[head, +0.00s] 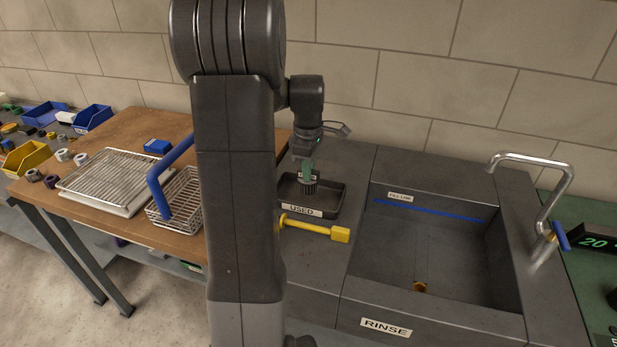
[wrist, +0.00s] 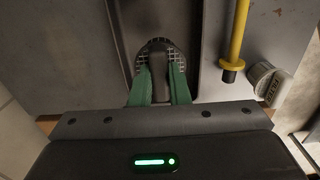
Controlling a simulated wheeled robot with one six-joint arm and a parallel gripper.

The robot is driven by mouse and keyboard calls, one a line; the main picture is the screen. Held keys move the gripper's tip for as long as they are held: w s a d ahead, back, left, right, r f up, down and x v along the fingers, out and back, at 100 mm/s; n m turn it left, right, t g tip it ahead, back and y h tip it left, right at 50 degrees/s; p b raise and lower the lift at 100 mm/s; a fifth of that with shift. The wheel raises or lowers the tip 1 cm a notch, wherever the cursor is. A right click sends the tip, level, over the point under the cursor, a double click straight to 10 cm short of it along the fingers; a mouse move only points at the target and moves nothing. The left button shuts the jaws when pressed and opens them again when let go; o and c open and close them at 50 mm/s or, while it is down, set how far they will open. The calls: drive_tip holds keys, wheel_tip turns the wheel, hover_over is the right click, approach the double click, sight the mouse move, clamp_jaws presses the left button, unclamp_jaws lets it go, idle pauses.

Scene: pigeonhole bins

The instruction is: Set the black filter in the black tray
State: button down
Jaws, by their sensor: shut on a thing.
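My gripper (head: 308,172) has green fingers that are shut on the black filter (head: 309,187). In the head view the filter hangs below the fingers, over the inside of the black tray (head: 331,194), which bears a "USED" label. I cannot tell whether the filter touches the tray floor. In the wrist view the fingers of my gripper (wrist: 161,84) grip the filter's dark stem, and its ribbed round part (wrist: 160,46) shows beyond them. The fingers hide part of the filter.
A yellow-handled tool (head: 315,228) lies just in front of the tray. The rinse basin (head: 425,250) is to the right, with a metal tap (head: 545,190). A wire basket (head: 181,200) with a blue handle and a wire rack (head: 118,180) stand on the wooden table at left.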

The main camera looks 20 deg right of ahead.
drive_tip(key=shift+f, duration=1.55)
drive_tip(key=c, duration=1.4)
unclamp_jaws()
wheel_tip(320, 180, up, 12)
drive_tip(key=shift+r, duration=0.15)
